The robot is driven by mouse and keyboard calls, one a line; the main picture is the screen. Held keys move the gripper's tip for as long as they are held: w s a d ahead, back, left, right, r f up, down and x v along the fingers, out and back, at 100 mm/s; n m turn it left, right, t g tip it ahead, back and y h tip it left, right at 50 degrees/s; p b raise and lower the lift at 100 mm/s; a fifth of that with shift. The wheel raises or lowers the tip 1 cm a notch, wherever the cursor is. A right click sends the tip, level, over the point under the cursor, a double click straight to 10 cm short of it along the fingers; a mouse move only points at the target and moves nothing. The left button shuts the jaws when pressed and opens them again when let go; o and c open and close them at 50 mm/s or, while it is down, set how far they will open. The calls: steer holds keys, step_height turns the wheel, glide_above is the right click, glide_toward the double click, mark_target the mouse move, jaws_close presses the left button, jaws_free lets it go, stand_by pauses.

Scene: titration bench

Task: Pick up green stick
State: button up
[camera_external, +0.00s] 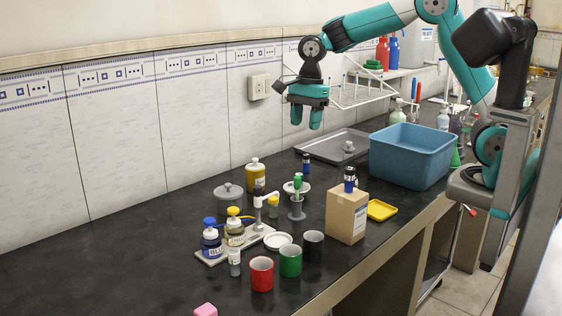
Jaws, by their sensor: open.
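A small green stick (297,184) stands upright in a grey holder (297,208) near the middle of the bench. My gripper (306,121) is high above the bench, pointing down. Its two teal fingers are apart, with nothing between them. It is well above the green stick and touches nothing. The lower end of the stick is hidden in the holder.
A blue bin (411,157) is at right. The left bench is clear.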

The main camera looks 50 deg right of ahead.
steer(key=m+p, duration=0.1)
glide_toward(298, 176)
steer(key=f, duration=0.4)
steer(key=a+f, duration=0.1)
steer(key=f, duration=0.1)
steer(key=shift+w+f, duration=0.1)
steer(key=shift+f, duration=0.2)
steer(key=f, duration=0.2)
steer(key=f+p, duration=0.1)
steer(key=f, duration=0.2)
steer(key=shift+a+f+p, duration=0.3)
steer(key=shift+a+p, duration=0.05)
steer(key=shift+c, duration=0.3)
jaws_close()
